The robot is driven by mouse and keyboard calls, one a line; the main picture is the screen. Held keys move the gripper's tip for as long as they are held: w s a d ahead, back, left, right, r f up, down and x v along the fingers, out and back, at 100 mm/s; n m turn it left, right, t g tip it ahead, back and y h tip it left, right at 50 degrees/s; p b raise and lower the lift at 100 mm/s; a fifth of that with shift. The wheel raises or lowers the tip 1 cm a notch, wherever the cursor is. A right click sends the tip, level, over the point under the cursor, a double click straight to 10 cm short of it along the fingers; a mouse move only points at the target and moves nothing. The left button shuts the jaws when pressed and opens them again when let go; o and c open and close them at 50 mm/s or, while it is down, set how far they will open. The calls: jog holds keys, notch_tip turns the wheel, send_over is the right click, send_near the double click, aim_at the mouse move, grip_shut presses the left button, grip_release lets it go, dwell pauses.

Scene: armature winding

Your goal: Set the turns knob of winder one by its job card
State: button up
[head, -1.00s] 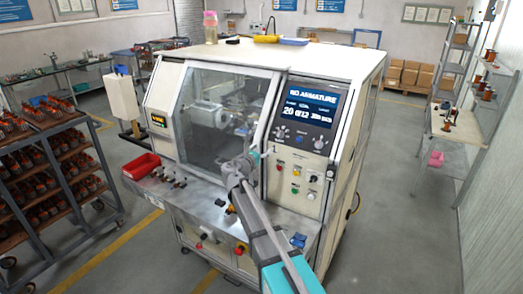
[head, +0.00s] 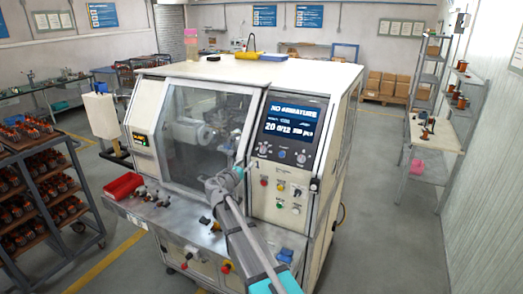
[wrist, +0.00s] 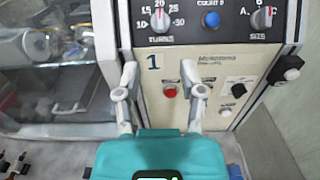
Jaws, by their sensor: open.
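Winder one (head: 215,90) is the large cream machine in the head view, with a lit screen (head: 289,119) reading "NO ARMATURE" and a 20. The turns knob (wrist: 159,18) is at the top of the wrist view, above the word TURNS on a dark panel. Its pointer stands about upright, near 20, on a scale showing 10, 15, 20, 25 and 30. My gripper (wrist: 166,82) is open and empty, its two fingers apart below the knob, in front of the cream panel marked 1. It also shows in the head view (head: 241,170). I cannot make out a job card.
Right of the turns knob are a blue button (wrist: 211,19) and the size knob (wrist: 263,17). A red button (wrist: 170,92) and a black switch (wrist: 238,89) are lower on the panel. A red tray (head: 123,187) sits on the ledge. A rack (head: 50,180) stands left.

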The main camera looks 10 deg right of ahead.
aim_at(261, 149)
jog(key=x, duration=1.4)
jog(key=shift+s, duration=0.1)
dwell(0.3)
grip_shut()
